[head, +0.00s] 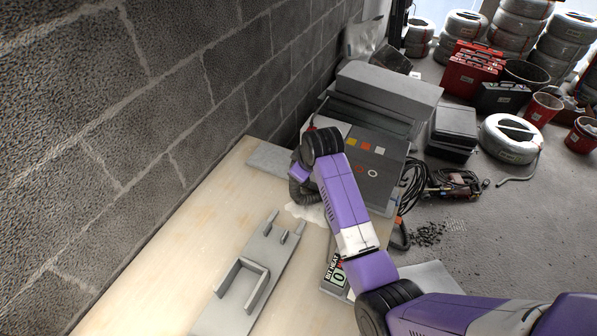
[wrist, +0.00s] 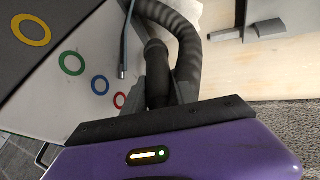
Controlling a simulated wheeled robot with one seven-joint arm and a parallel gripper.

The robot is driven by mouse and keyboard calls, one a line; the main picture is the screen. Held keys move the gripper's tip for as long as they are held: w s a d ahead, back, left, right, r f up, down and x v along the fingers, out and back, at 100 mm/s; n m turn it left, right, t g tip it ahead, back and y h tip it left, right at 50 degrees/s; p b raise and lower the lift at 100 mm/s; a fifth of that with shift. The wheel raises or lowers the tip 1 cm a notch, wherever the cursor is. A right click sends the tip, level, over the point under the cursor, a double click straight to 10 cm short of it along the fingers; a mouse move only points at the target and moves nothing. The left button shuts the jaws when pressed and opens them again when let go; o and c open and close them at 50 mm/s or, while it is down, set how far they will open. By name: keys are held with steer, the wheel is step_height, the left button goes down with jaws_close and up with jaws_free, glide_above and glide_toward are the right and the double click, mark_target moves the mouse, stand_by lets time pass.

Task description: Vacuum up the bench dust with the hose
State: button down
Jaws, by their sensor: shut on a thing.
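A dark ribbed hose (head: 303,194) hangs by my wrist over the pale wooden bench (head: 180,235). In the wrist view the hose (wrist: 188,45) bends around in a loop, and its dark end part (wrist: 156,70) lies between the fingers of my gripper (wrist: 168,78). The gripper is shut on it. In the head view my own arm hides the fingers. A whitish patch (head: 306,213) shows on the bench beside the hose; I cannot tell whether it is dust. It also shows in the wrist view (wrist: 188,8).
A grey panel (head: 375,165) with coloured marks stands at the bench's far end. A grey bracketed plate (head: 240,285) and a number display (head: 335,272) lie on the bench. A block wall (head: 150,110) bounds the left.

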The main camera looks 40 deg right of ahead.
steer(key=shift+f+b, duration=2.35)
steer(key=shift+f, duration=0.4)
steer(key=shift+a+r, duration=0.1)
steer(key=shift+a, duration=0.1)
steer(key=shift+s+a+p, duration=0.3)
steer(key=shift+a+p, duration=0.2)
steer(key=shift+a, duration=0.3)
steer(key=shift+s+a+p, duration=0.35)
steer(key=shift+a+p, duration=0.1)
steer(key=shift+a, duration=0.3)
steer(key=shift+s+a+p, duration=0.3)
steer(key=shift+a+p, duration=0.2)
steer(key=shift+a, duration=0.3)
step_height(320, 180, up, 6)
steer(key=shift+f+p, duration=0.1)
steer(key=shift+p, duration=0.9)
